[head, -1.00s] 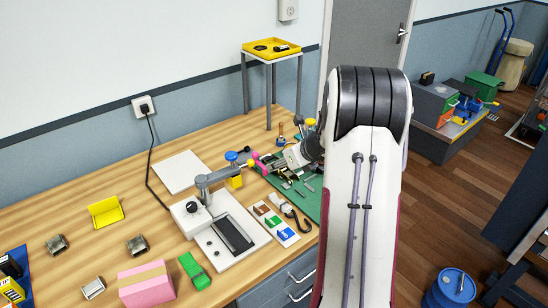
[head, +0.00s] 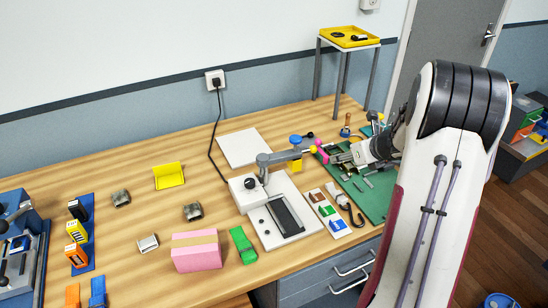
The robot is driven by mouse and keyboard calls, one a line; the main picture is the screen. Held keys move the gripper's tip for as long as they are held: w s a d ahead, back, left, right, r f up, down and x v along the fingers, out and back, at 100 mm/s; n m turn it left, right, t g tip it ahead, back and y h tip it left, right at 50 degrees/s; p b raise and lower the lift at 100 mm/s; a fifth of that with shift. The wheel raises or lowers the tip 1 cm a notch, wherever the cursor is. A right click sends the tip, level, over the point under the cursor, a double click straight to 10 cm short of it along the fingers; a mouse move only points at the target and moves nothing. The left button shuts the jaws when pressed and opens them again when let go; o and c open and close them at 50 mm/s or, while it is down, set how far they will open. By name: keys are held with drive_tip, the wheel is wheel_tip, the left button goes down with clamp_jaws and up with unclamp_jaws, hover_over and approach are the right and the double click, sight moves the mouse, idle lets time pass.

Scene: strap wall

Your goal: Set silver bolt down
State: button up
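My gripper (head: 342,159) reaches in from the right, low over the green mat (head: 376,208) at the right end of the bench. Its fingers point left and lie near the pink-tipped lever of the white press. They are small and dark here, so I cannot tell if they are open or shut, or if anything is between them. Small silver pieces (head: 368,183) lie on the mat below the gripper; I cannot tell whether one is the silver bolt. My arm hides part of the mat's right side.
The white press (head: 262,239) with its lever (head: 290,154) stands just left of the gripper. A white card (head: 328,213) with coloured patches lies in front. A white sheet (head: 244,147), pink block (head: 196,251) and green block (head: 242,245) are further left. A yellow-topped stand (head: 349,38) rises behind.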

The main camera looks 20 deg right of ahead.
drive_tip(key=shift+r, duration=0.15)
wheel_tip(320, 180, up, 14)
drive_tip(key=w+a+n+y, duration=0.3)
drive_tip(key=w+a+n, duration=0.1)
drive_tip(key=w+a, duration=1.15)
drive_tip(key=w+a+n+g+y, duration=0.1)
drive_tip(key=w+a+n+y, duration=0.15)
drive_tip(key=a, duration=0.95)
drive_tip(key=w+a+n+g+y, duration=0.1)
drive_tip(key=w+a+n+g, duration=0.15)
drive_tip(key=a, duration=0.95)
wheel_tip(320, 180, down, 12)
drive_tip(key=shift+r+t, duration=0.25)
drive_tip(key=shift+t, duration=0.2)
drive_tip(key=shift+f, duration=0.1)
drive_tip(key=shift+f, duration=3)
